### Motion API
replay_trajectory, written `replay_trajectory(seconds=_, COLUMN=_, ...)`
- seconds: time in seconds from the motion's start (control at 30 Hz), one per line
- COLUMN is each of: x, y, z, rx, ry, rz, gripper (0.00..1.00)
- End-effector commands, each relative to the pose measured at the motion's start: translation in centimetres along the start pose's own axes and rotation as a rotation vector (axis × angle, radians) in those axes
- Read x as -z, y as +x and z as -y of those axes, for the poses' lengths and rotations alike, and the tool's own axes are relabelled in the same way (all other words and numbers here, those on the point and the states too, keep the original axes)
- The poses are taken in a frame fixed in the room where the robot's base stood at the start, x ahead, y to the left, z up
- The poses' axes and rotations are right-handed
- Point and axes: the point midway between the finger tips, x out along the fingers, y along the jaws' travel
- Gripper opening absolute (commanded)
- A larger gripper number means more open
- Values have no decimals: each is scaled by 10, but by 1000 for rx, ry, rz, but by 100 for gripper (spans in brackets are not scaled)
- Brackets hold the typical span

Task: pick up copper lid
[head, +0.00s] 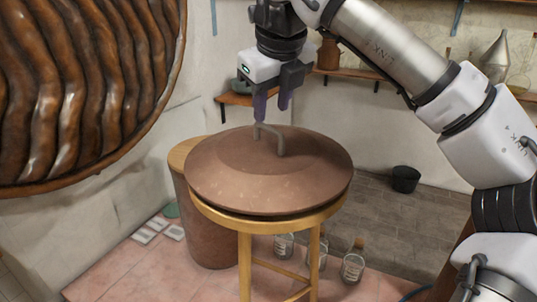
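The copper lid (230,175) is a wide, shallow brown cone in the middle of the head view. It rests on a round wooden stool (245,222). Its grey-brown bent handle (278,141) stands up at the top. My gripper (271,113) points down just over the handle. Its two dark fingers are apart, with nothing seen between them. The left fingertip looks very near the handle's top; I cannot tell whether it touches.
A large ribbed copper vessel (75,90) fills the upper left. A tall brown bin with a wooden top (205,225) stands behind the stool. Several glass jars (353,266) are on the floor. A black bucket (405,179) stands at the right, and wall shelves (345,73) are behind.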

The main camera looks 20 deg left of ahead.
Motion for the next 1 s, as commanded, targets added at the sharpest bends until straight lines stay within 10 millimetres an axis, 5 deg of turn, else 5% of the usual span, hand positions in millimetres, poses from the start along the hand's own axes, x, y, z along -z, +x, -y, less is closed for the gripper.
replay_trajectory(seconds=0.43, x=-3, y=48, z=4, rx=-2, ry=-1, rz=-1, gripper=37)
replay_trajectory(seconds=0.73, x=-2, y=54, z=4, rx=0, ry=0, rz=1, gripper=37)
replay_trajectory(seconds=1.0, x=-2, y=53, z=4, rx=0, ry=0, rz=1, gripper=2)
